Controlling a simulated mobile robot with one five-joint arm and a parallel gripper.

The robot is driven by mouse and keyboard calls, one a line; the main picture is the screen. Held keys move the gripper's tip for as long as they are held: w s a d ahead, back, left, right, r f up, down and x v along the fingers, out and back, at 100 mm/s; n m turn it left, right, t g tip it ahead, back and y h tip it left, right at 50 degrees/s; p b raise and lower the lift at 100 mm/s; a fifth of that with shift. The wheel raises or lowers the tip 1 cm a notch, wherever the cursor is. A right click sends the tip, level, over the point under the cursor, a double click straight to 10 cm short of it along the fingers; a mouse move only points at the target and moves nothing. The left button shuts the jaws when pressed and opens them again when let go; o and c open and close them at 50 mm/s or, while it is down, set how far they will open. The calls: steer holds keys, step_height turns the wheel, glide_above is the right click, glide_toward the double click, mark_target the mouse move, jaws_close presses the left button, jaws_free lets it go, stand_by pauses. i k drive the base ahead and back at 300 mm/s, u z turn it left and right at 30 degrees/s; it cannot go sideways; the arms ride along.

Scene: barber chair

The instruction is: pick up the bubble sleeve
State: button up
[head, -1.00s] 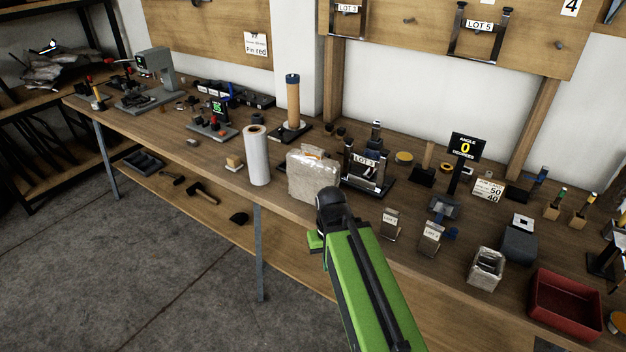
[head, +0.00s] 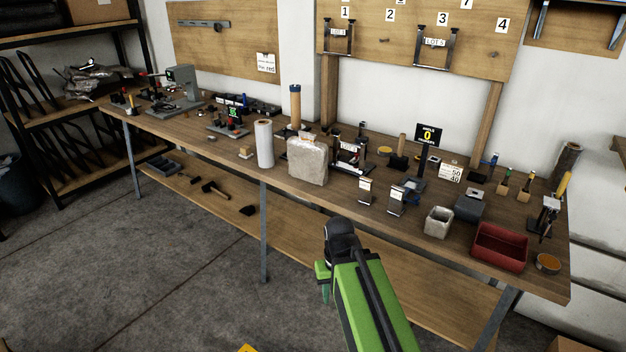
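A pale, wrinkled, translucent block-shaped sleeve (head: 307,162) stands upright on the workbench (head: 290,190), near its front edge. It looks like the bubble sleeve. A white roll (head: 264,144) stands just left of it. My green arm reaches up from the bottom of the head view, in front of the bench. My gripper (head: 324,282) is at its far end, below and in front of the sleeve and apart from it.
A dark stand labelled LOT (head: 349,155) is close behind the sleeve on the right. Small labelled holders (head: 397,201), a grey open box (head: 437,222) and a red bin (head: 499,246) stand further right.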

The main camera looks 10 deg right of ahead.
mark_target(308, 158)
steer(key=u, duration=0.85)
steer(key=i, duration=2.1)
steer(key=u, duration=0.05)
